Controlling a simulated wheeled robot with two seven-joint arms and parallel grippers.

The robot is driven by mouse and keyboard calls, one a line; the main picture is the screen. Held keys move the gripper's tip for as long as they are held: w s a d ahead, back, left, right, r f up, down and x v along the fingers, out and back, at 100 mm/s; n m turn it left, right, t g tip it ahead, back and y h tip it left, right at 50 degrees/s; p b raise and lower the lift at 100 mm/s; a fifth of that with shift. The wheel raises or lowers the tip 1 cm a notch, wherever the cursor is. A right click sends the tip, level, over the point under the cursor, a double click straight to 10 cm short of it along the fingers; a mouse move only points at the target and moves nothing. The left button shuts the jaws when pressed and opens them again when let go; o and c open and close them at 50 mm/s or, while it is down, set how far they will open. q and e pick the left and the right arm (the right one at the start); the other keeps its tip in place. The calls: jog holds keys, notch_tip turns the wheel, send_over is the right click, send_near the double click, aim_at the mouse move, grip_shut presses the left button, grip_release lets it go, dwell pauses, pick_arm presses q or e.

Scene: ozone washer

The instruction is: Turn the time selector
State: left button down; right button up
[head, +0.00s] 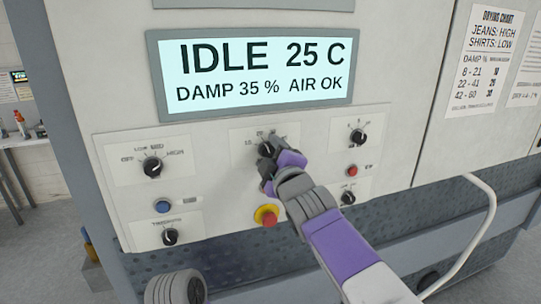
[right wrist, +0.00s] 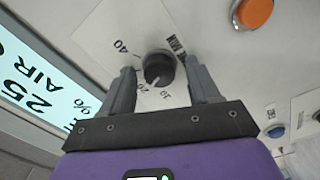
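The time selector is a black round knob (head: 265,149) on a white plate (head: 240,136) below the display, partly covered by my right gripper in the head view. In the right wrist view the knob (right wrist: 158,68) shows whole, with a pale pointer mark on the side of the printed 20 and 10; a 40 is printed farther round. My right gripper (head: 272,163) is at the knob. Its two grey fingers (right wrist: 162,88) are open, one on each side of the knob, with a visible gap on both sides. My left gripper is not in view.
The display (head: 255,72) reads IDLE 25 C, DAMP 35 %, AIR OK. Other knobs (head: 152,167) (head: 358,136) sit left and right. A red-orange button (head: 266,215) on a yellow base is just below my right gripper. A blue button (head: 162,206) and red button (head: 352,171) are nearby.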

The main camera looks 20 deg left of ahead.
jog(key=b+v, duration=0.4)
jog(key=v, duration=0.3)
jog(key=shift+s, duration=0.25)
jog(key=shift+d, duration=0.15)
